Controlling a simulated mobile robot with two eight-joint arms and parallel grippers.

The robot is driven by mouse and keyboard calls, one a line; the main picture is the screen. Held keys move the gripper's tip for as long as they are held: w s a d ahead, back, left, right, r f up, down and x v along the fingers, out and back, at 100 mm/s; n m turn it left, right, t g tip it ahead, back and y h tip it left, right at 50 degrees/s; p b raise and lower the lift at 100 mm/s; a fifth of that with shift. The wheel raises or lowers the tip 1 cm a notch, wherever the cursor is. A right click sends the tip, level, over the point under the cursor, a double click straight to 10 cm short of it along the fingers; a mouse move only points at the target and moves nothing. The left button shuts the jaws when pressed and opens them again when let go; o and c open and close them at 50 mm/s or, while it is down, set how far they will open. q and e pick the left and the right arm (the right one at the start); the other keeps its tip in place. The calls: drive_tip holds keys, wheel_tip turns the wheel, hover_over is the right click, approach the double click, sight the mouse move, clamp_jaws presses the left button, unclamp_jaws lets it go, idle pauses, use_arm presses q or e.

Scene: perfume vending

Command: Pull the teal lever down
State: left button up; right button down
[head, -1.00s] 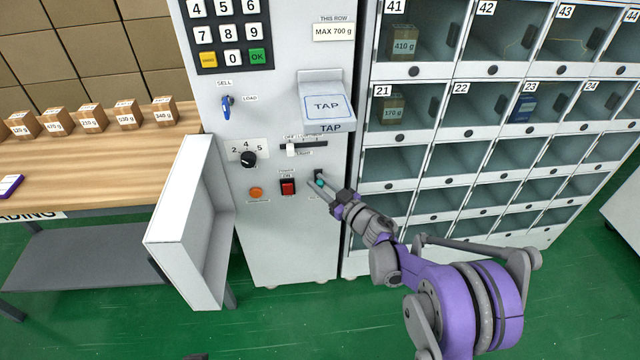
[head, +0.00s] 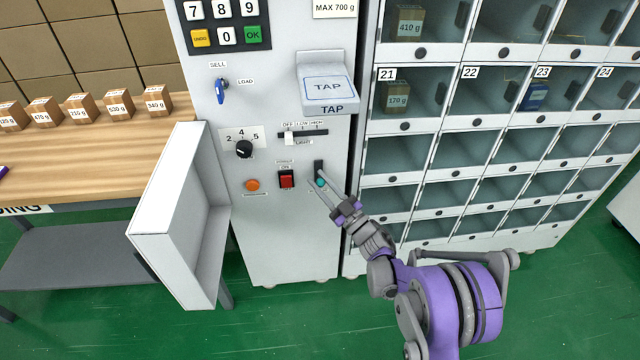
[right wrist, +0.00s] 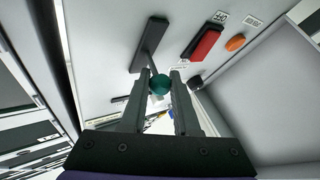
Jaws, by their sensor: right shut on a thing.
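The teal lever's round knob (head: 321,183) is on the white machine panel, right of the red power switch. A dark slot plate (head: 318,167) shows above the knob, which sits near its lower end. My right gripper (head: 322,187) is at the knob. In the right wrist view the teal knob (right wrist: 160,85) sits between the fingertips of my right gripper (right wrist: 160,92), which is shut on it. The dark slot plate (right wrist: 150,43) stretches away from the knob there. My left gripper is not in view.
The red power switch (head: 287,179) and an orange button (head: 252,185) are left of the lever. The tap shelf (head: 327,94) juts out above. An open white bin (head: 172,240) sticks out at left. Glass-fronted compartments (head: 400,155) stand close on the right.

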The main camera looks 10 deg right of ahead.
drive_tip(key=n+y+b, duration=0.1)
drive_tip(key=f+n+y, duration=0.1)
drive_tip(key=n, duration=0.1)
drive_tip(key=shift+f+t+y+b, duration=0.3)
drive_tip(key=shift+t+y+b, duration=0.1)
drive_tip(key=shift+w+f+n+g+y, duration=0.1)
drive_tip(key=shift+f+n+g+y, duration=0.15)
drive_tip(key=shift+n+g+y, duration=0.6)
drive_tip(key=shift+w+f+n+g+y, duration=0.1)
drive_tip(key=shift+f+n+g+y, duration=0.1)
drive_tip(key=shift+n+y, duration=1.25)
drive_tip(key=shift+w+f+n+g+y, duration=0.1)
drive_tip(key=shift+f+n+g+y, duration=0.15)
drive_tip(key=shift+n+g+y, duration=0.6)
drive_tip(key=shift+n+y, duration=0.35)
drive_tip(key=shift+n, duration=0.4)
drive_tip(key=c, duration=0.9)
unclamp_jaws()
drive_tip(key=p+v, duration=0.1)
drive_tip(key=v, duration=1)
drive_tip(key=shift+a, duration=0.1)
